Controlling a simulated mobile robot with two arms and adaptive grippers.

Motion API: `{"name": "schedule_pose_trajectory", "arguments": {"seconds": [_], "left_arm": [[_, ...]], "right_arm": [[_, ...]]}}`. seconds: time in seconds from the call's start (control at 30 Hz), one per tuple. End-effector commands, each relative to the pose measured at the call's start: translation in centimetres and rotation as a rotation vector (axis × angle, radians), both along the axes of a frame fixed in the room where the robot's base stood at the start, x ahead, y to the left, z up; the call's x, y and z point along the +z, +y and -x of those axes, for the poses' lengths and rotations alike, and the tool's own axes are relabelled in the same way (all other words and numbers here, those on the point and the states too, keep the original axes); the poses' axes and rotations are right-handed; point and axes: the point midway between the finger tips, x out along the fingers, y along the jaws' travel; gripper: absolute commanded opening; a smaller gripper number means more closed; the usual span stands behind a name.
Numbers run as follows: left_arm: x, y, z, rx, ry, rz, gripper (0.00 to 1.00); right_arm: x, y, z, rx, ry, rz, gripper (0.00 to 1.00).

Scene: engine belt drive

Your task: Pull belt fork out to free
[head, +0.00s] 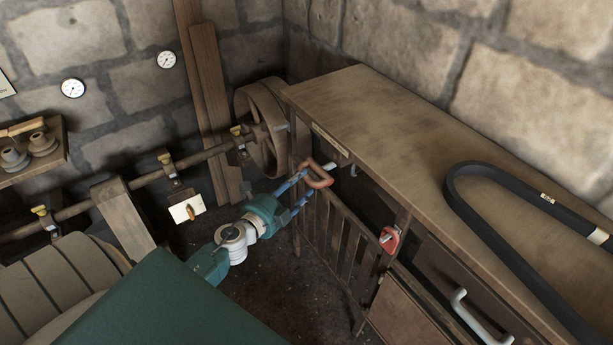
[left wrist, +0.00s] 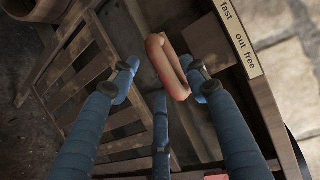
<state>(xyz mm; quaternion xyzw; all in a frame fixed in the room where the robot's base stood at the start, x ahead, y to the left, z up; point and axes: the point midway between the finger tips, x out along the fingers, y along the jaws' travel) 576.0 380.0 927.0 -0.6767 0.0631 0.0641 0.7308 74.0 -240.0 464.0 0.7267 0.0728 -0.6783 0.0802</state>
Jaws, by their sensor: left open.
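The belt fork's handle is a red-orange loop (head: 318,175) at the left end of the wooden bench, by the slatted guard. It also shows large in the left wrist view as a loop handle (left wrist: 167,66). My left gripper (head: 303,190) is open, its blue fingers close to the handle. In the left wrist view, the fingers (left wrist: 160,80) are spread on either side of the loop, with a third below it; contact is unclear. A label plate (left wrist: 238,36) beside the handle reads "fast", "out", "free". The rest of the fork is hidden.
A large pulley wheel (head: 262,127) on a shaft (head: 200,157) stands left of the bench (head: 400,108). A slatted guard (head: 335,235) runs below the handle, with a red fitting (head: 390,239) at its right. A black belt (head: 500,172) lies on the bench top.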

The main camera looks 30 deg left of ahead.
Motion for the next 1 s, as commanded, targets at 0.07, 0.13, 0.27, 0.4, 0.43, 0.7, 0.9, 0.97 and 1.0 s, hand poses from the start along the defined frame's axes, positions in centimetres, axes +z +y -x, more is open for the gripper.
{"name": "schedule_pose_trajectory", "arguments": {"seconds": [0.07, 0.13, 0.27, 0.4, 0.43, 0.7, 0.9, 0.97, 1.0], "left_arm": [[-0.1, -0.1, -1.5, -0.001, -0.002, 0.002, 0.46], [-0.4, -0.1, -2.4, -0.001, -0.001, 0.003, 0.46], [-0.7, 0.0, -3.5, -0.001, 0.001, 0.001, 0.46], [-0.8, -0.1, -4.0, -0.002, 0.001, 0.001, 0.46], [-0.8, -0.1, -4.0, -0.002, 0.001, 0.001, 0.46], [-0.8, -0.1, -4.0, -0.002, 0.001, 0.001, 0.30], [-0.8, -0.1, -4.0, -0.001, 0.001, 0.001, 0.00], [-0.8, -0.1, -4.0, -0.001, 0.001, 0.001, 0.00], [-0.9, -0.1, -3.9, -0.001, 0.002, 0.001, 0.00]], "right_arm": [[0.2, -0.1, -0.4, 0.000, -0.004, 0.001, 0.41], [0.2, 0.0, -1.0, 0.000, -0.012, 0.000, 0.41], [0.3, 0.1, -2.2, 0.000, -0.030, -0.003, 0.41], [0.3, 0.2, -2.4, 0.000, -0.034, -0.003, 0.41], [0.3, 0.2, -2.4, 0.000, -0.033, -0.003, 0.41], [0.3, 0.9, -1.8, -0.003, -0.025, -0.011, 0.41], [0.2, 1.1, -1.5, -0.003, -0.021, -0.013, 0.41], [0.2, 1.1, -1.5, -0.003, -0.020, -0.013, 0.41], [0.2, 1.0, -1.5, -0.003, -0.020, -0.013, 0.41]]}}
